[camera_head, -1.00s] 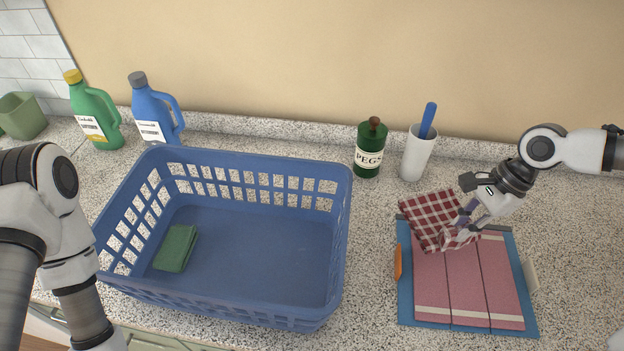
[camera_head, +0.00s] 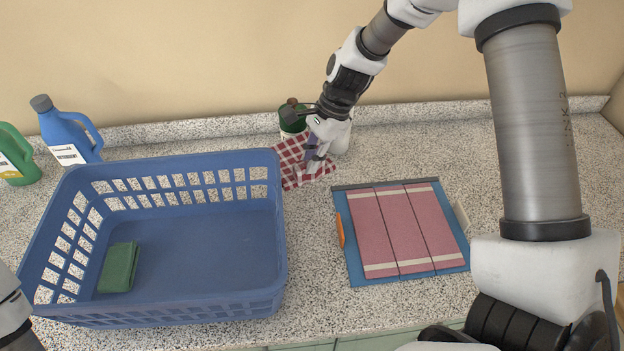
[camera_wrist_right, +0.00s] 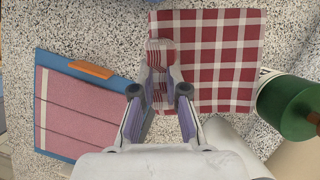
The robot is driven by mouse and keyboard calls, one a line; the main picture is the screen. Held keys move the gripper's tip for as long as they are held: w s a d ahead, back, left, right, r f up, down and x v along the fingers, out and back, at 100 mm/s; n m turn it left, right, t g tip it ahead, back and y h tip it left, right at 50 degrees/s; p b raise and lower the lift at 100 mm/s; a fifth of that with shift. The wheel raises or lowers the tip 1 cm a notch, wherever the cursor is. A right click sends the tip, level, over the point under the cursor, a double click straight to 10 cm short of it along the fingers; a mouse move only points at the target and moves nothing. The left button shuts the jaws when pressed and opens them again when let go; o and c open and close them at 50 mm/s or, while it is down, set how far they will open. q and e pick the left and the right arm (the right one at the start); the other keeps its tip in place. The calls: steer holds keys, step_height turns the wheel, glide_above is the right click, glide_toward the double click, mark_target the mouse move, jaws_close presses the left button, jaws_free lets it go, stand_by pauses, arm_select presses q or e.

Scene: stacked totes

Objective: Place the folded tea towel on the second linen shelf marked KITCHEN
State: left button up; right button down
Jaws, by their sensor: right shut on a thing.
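The red-and-white checked tea towel (camera_head: 290,157) is at the back of the counter, between the blue basket and the green pegs tin. My right gripper (camera_head: 316,161) is shut on the towel's near right edge. In the right wrist view the fingers (camera_wrist_right: 160,72) pinch one edge of the towel (camera_wrist_right: 215,62), which spreads out flat beyond them. I cannot tell whether the towel touches the counter. No shelf marked KITCHEN is in view. My left gripper is out of view; only part of my left arm shows at the lower left.
A blue basket (camera_head: 180,169) holds a folded green cloth (camera_head: 119,267). A blue folding board (camera_head: 455,270) bears a pink towel (camera_head: 405,228). The green tin (camera_head: 292,122) is close behind my gripper. Blue (camera_head: 66,132) and green (camera_head: 14,158) bottles stand left. Bare counter lies right of the board.

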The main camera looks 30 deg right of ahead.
step_height(320, 180, down, 4)
steer(key=shift+w+d+r, duration=0.1)
steer(key=shift+d+r, duration=0.05)
steer(key=f, duration=0.3)
steer(key=shift+s+f+p, duration=0.1)
steer(key=shift+s+p, duration=0.1)
steer(key=shift+p, duration=0.1)
steer(key=shift+w+f, duration=0.15)
steer(key=shift+f, duration=0.05)
steer(key=c, duration=1.2)
jaws_free()
